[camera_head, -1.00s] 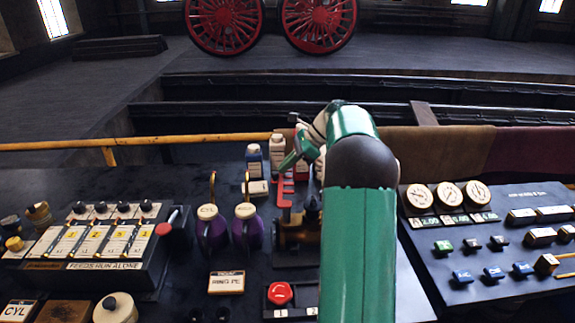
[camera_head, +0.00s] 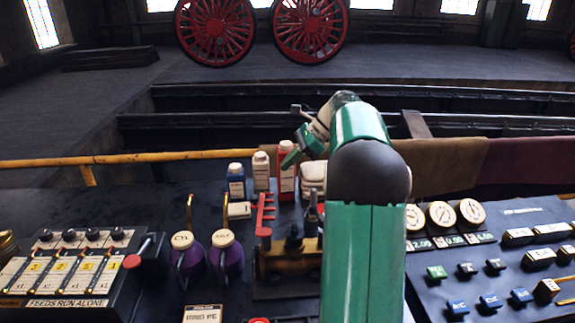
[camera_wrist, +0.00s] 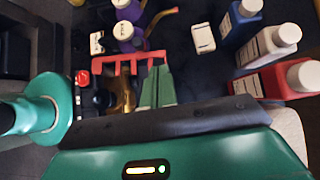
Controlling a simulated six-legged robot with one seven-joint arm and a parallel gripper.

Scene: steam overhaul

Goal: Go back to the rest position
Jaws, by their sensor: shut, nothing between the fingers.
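My gripper (camera_head: 291,158) is at the end of my green arm, above the back part of the dark bench. In the wrist view its green fingers (camera_wrist: 157,88) are together with nothing between them. A red toothed rack (camera_head: 265,214) stands on a brass device (camera_head: 285,258) below it and to the left of my arm. In the wrist view the red rack shows just beyond the fingertips; I cannot tell the gap. My arm hides part of the bench behind it.
Blue (camera_head: 236,181), white (camera_head: 261,172) and red (camera_head: 286,170) bottles stand near my gripper. Two purple oil cans (camera_head: 226,255) stand left of the brass device. A lever panel (camera_head: 70,268) is at left, a gauge and button panel (camera_head: 490,250) at right. A yellow rail (camera_head: 120,159) runs behind.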

